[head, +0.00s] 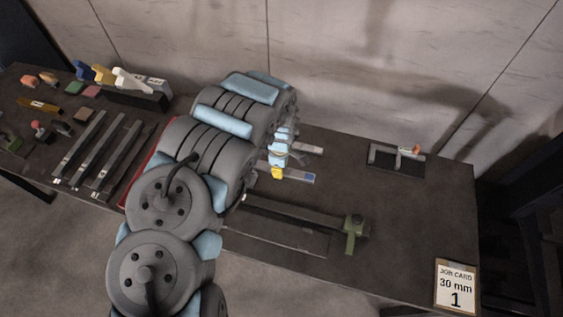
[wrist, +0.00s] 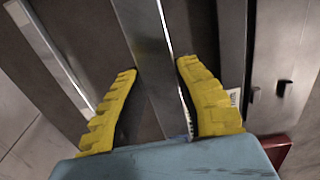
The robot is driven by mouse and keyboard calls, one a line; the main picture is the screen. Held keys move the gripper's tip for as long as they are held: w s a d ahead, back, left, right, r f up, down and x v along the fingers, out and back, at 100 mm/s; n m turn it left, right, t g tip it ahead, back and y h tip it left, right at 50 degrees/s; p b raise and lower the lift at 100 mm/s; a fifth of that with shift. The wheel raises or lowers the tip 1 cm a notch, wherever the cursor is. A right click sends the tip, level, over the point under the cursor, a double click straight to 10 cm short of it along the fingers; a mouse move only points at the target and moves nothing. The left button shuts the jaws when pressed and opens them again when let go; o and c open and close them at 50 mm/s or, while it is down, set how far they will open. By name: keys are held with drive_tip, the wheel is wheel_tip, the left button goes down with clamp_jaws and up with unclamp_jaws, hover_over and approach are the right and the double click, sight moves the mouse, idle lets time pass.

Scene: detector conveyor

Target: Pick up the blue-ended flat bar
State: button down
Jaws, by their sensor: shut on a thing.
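The blue-ended flat bar (head: 300,177) is a grey bar lying on the bench just right of my arm, with its blue end toward the right in the head view. My gripper (head: 278,172) is at the left part of this bar, with a yellow fingertip against it. In the wrist view my two yellow fingers (wrist: 155,80) straddle a long grey bar (wrist: 148,45) and are shut on it. The blue end is not clear in the wrist view. My arm hides the bar's left end in the head view.
Another pale-ended bar (head: 309,149) lies just behind. A long rail with a green stop (head: 354,230) lies in front. A small fixture (head: 396,158) stands at the back right, a job card (head: 455,287) at the front right. Several bars (head: 103,150) lie left. The right bench is mostly clear.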

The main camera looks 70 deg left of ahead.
drive_tip(key=s+d+r+p, duration=0.3)
drive_tip(key=s+d+p, duration=0.1)
drive_tip(key=d+p, duration=0.1)
drive_tip(key=shift+s, duration=0.25)
idle(0.6)
drive_tip(key=shift+d+r, duration=0.1)
drive_tip(key=shift+w, duration=0.1)
